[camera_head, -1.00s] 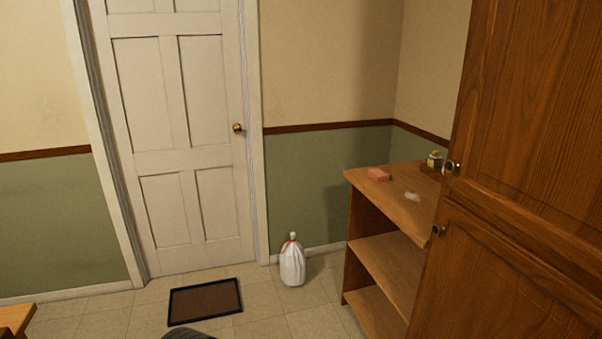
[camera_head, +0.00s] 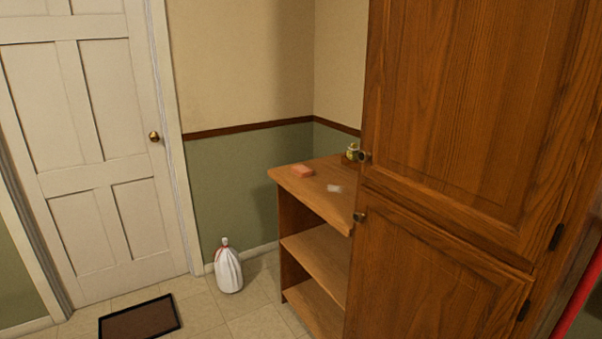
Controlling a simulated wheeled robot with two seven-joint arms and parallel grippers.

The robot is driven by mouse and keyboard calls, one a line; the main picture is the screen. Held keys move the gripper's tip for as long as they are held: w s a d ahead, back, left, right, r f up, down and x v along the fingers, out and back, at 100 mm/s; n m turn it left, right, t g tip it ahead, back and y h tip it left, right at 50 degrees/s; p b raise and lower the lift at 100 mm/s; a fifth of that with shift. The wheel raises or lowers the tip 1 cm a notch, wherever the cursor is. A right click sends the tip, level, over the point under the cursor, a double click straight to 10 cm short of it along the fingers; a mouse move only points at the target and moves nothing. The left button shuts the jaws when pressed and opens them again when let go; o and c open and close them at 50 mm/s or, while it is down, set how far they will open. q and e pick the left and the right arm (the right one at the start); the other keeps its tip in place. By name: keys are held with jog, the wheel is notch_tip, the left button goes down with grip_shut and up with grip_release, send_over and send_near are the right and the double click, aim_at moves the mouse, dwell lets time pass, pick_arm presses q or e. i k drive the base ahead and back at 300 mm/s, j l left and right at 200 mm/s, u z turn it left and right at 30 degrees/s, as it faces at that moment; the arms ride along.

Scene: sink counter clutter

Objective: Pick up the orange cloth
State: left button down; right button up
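A small orange-pink block-like item (camera_head: 302,171) lies on top of a wooden shelf unit (camera_head: 318,192), near its left edge. I cannot tell whether it is the orange cloth. No other orange cloth shows in the head view. Neither of my grippers is in view.
A small pale item (camera_head: 334,188) and a small jar-like item (camera_head: 352,151) are also on the shelf unit. A tall wooden cabinet (camera_head: 450,150) blocks the right side. A white tied bag (camera_head: 228,270) and a dark mat (camera_head: 139,319) are on the floor by the white door (camera_head: 95,150).

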aim_at(302, 171)
jog(key=i+j, duration=0.25)
jog(key=i, duration=0.4)
jog(key=i+j+u, duration=0.15)
jog(key=i, duration=0.45)
jog(key=i+j, duration=0.25)
jog(key=i, duration=0.4)
jog(key=i+j+u, duration=0.15)
jog(key=i, duration=0.5)
jog(key=i+l, duration=0.35)
jog(key=i, duration=0.15)
